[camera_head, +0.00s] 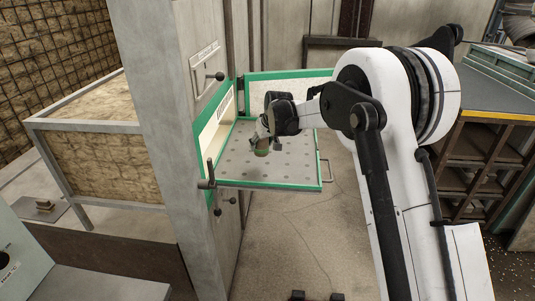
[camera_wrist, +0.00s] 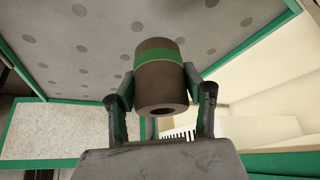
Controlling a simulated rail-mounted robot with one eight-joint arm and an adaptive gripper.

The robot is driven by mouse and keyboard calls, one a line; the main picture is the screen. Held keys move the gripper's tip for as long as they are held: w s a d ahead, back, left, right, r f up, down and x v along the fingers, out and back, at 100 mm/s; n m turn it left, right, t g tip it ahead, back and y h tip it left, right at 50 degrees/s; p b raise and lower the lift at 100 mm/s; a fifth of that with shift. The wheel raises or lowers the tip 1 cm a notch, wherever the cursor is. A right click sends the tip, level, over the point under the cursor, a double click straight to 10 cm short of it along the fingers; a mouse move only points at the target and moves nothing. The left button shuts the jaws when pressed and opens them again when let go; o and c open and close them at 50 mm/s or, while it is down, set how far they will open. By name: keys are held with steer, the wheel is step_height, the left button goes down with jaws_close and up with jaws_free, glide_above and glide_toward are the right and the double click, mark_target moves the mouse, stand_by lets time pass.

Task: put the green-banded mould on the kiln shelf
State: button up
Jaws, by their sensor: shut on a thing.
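The green-banded mould (camera_wrist: 160,72) is a dark brown cylinder with a green band and a round hole in its near end, large in the wrist view. My gripper (camera_wrist: 159,86) is shut on it, one finger on each side. In the head view the mould (camera_head: 262,147) is small and partly hidden by my gripper (camera_head: 266,135). It is over the kiln shelf (camera_head: 285,168), a grey dotted plate with a green rim. The shelf (camera_wrist: 80,50) also fills the wrist view's upper left. I cannot tell whether the mould touches it.
The kiln's green-framed opening (camera_head: 213,137) is left of the shelf, beside a tall grey wall (camera_head: 165,100). A green-framed panel (camera_head: 288,90) stands behind the shelf. A lever (camera_head: 210,174) rises at the shelf's front left corner. Much of the shelf is bare.

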mark_target(267, 144)
steer(key=shift+w+d+f, duration=0.8)
steer(key=shift+w+d, duration=0.1)
steer(key=shift+d, duration=0.15)
steer(key=shift+f, duration=2.05)
steer(key=shift+f, duration=0.15)
steer(key=o, duration=1.4)
steer(key=shift+c, duration=0.2)
